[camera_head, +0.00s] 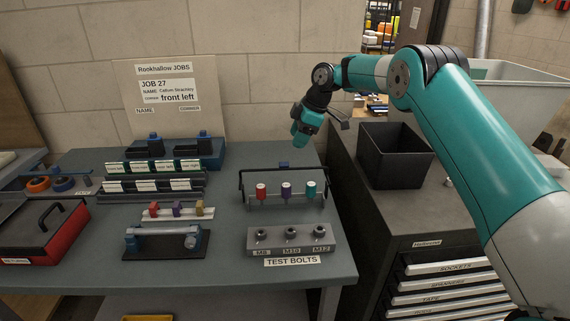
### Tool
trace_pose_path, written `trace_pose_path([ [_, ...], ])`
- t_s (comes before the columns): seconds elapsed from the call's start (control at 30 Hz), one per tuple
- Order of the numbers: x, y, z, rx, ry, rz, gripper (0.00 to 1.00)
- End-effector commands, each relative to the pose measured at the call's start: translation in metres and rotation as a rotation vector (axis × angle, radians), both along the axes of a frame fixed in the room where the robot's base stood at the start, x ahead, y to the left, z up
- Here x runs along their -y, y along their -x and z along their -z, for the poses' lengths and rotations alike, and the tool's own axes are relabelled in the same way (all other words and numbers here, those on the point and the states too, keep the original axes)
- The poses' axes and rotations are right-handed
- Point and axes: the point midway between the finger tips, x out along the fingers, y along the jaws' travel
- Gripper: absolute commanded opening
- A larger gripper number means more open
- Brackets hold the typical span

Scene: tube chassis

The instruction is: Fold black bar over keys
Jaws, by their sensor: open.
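The black bar (262,171) is a thin U-shaped frame at the rack on the right part of the workbench. Its long crosspiece stands raised behind the keys as seen from here, with side arms running down at both ends. The keys stand upright in a row in front of it: a red-topped key (261,190), a purple-topped key (286,189) and a teal-topped key (311,188). My gripper (299,139) is in the air above and behind the rack, apart from the bar, and looks empty. Its fingers are small and partly hidden by its own body.
A grey block with test bolts (290,240) sits just in front of the rack. A clamp-like tool (165,243), blue and dark stepped racks (153,185) and a red box (40,235) fill the left. A black bin (396,155) stands on the right cabinet.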

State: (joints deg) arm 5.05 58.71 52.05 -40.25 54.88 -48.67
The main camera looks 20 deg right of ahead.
Motion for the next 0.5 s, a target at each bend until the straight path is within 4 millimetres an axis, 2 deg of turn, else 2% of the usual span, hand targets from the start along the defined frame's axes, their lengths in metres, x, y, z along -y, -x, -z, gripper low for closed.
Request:
trace_pose_path([
  [0.3, -0.025, -0.01, 0.062, -0.003, 0.002, -0.001, 0.49],
  [0.5, -0.034, -0.014, 0.084, -0.001, 0.001, -0.001, 0.49],
])
